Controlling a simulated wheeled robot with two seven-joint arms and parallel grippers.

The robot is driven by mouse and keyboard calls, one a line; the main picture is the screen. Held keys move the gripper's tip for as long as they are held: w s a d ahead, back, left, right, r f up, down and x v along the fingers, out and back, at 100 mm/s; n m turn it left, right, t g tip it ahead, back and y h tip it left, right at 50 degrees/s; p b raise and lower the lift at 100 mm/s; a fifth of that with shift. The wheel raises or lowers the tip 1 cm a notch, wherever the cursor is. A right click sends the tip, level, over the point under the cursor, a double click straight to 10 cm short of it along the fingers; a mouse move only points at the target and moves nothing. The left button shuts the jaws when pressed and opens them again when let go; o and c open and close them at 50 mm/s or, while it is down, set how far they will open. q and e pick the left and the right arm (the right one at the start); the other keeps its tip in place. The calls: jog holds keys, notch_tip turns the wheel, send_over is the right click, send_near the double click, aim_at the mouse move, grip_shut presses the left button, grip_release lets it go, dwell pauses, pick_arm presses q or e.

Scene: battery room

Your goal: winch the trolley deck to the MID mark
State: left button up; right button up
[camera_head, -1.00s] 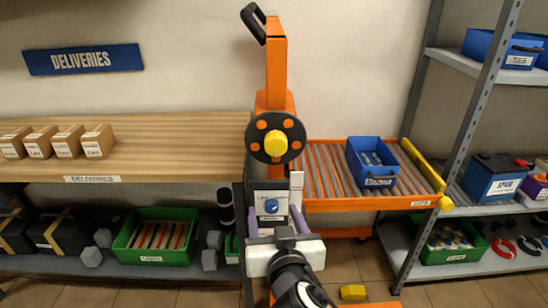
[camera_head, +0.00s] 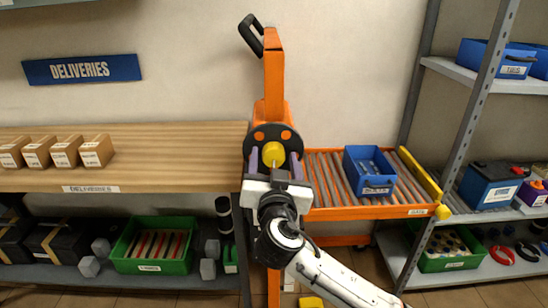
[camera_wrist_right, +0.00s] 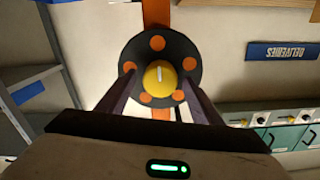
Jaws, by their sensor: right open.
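The orange trolley mast (camera_head: 274,75) stands in the middle of the head view with a black handle on top. Its winch wheel (camera_head: 287,128) is a black disc with orange spots and a yellow hub (camera_head: 273,152). The wheel (camera_wrist_right: 186,58) and hub (camera_wrist_right: 160,78) show face-on in the right wrist view, with a white line on the hub. My right gripper (camera_head: 274,162) is open, its purple-grey fingers either side of the hub in the head view; contact cannot be told. The orange roller deck (camera_head: 365,212) is right of the mast. No MID mark is readable. My left gripper is out of view.
A blue bin (camera_head: 368,170) sits on the roller deck, beside a yellow bar (camera_head: 420,174). The wooden deliveries bench (camera_head: 160,160) with several cartons is at left. A grey shelf rack (camera_head: 455,125) stands at right. A yellow block (camera_head: 311,301) lies on the floor.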

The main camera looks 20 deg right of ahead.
jog(key=shift+w, duration=0.1)
jog(key=c, duration=1.1)
jog(key=shift+o, duration=0.2)
jog(key=shift+f+n+b, duration=0.2)
jog(key=shift+n+b, duration=0.1)
jog(key=shift+b, duration=0.15)
jog(key=shift+n+b, duration=0.5)
jog(key=shift+r+n, duration=0.2)
jog(key=shift+n, duration=0.9)
jog(key=shift+n+p, duration=0.7)
jog(key=shift+n, duration=0.7)
jog(key=o, duration=1.1)
jog(key=shift+c, duration=0.2)
